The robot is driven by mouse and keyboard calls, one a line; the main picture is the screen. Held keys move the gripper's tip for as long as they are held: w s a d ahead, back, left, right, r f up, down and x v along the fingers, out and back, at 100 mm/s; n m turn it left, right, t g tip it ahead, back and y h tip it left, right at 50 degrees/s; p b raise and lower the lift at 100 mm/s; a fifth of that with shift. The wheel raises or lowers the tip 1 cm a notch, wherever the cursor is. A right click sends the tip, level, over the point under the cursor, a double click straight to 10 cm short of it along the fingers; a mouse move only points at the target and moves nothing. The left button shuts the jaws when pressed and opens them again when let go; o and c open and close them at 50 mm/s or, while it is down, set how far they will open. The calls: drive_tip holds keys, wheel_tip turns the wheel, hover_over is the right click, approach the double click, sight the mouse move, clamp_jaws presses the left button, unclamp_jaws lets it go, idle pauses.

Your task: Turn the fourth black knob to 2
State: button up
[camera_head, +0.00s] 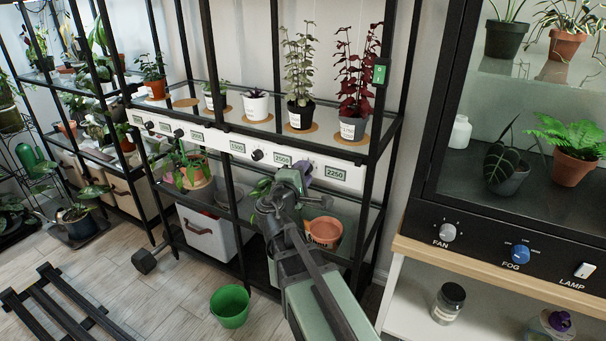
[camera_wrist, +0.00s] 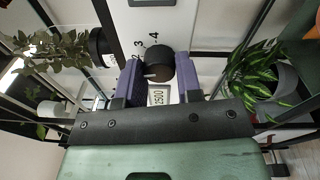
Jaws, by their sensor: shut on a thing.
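Black knobs show at the left (camera_head: 149,125) and middle (camera_head: 257,155). My gripper (camera_head: 300,176) is at the strip's right part, between the labels 2500 and 2250. In the wrist view, its two purple fingers (camera_wrist: 159,80) are shut on a black knob (camera_wrist: 160,62), one on each side. A pale pointer mark shows on that knob, and the figures 3 and 4 stand near it.
Potted plants stand on the glass shelf above, including a dark red one (camera_head: 355,85). A leafy plant (camera_wrist: 252,70) is close to the right finger in the wrist view. A terracotta pot (camera_head: 324,232) stands below. A cabinet (camera_head: 510,215) with other knobs is right.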

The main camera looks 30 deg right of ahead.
drive_tip(key=shift+m, duration=0.9)
drive_tip(key=o, duration=0.9)
drive_tip(key=shift+o, duration=0.2)
drive_tip(key=v, duration=1)
drive_tip(key=shift+s+a+b, duration=0.2)
drive_tip(key=shift+a+b, duration=0.15)
drive_tip(key=shift+a, duration=0.05)
drive_tip(key=shift+s+d+f, duration=0.1)
drive_tip(key=shift+f, duration=0.05)
